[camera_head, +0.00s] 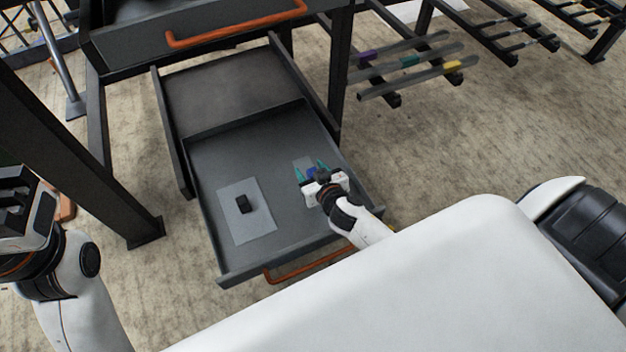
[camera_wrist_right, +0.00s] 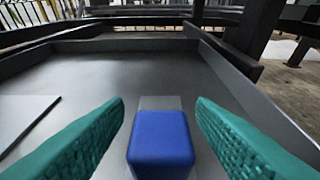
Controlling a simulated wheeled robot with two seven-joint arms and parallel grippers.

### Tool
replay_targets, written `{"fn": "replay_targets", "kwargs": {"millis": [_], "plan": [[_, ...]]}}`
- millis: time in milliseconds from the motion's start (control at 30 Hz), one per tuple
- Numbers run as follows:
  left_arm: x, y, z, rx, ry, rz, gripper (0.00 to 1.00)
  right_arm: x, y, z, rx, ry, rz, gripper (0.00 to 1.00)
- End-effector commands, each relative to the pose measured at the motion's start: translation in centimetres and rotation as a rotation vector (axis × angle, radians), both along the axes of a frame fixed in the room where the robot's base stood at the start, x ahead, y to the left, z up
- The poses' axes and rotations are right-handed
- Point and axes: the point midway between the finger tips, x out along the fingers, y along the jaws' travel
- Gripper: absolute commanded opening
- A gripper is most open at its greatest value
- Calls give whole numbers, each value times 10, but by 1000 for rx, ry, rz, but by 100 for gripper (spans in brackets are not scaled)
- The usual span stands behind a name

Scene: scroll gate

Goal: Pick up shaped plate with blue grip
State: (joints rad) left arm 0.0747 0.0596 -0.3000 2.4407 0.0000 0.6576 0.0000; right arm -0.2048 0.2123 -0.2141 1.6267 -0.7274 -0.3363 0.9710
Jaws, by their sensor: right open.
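The shaped plate (camera_head: 302,164) lies flat in the right part of the open drawer, partly hidden by my right gripper. Its blue grip (camera_head: 312,173) stands up from it. In the right wrist view the blue grip (camera_wrist_right: 160,140) is a rounded block, with a grey part of the plate (camera_wrist_right: 160,103) behind it. My right gripper (camera_head: 312,170) is open, with its green fingers on either side of the blue grip. The wrist view shows gaps between the grip and both fingers (camera_wrist_right: 160,135). My left gripper (camera_head: 22,205) is at the left edge; its fingers are not clear.
A light plate with a black grip (camera_head: 230,222) lies in the left of the drawer (camera_head: 215,160). The drawer has raised walls and an orange handle (camera_head: 310,265). A closed upper drawer (camera_head: 200,30) is above. Bars with purple, green and yellow marks (camera_head: 410,62) stand at right.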

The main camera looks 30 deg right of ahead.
Motion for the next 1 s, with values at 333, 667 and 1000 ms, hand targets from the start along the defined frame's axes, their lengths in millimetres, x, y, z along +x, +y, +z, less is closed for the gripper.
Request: {"fn": "replay_targets", "kwargs": {"millis": [333, 667, 1000], "plan": [[-1, 0, 3, 1, -14, 1, 31, 8, -1, -3, 0, 1, -2, 51], [-1, 0, 3, 0, -16, 1, 31, 8, -1, -3, 1, 1, -1, 0], [-2, 0, 5, 0, -17, 0, 31, 9, -1, 1, 0, -2, -1, 0]]}}
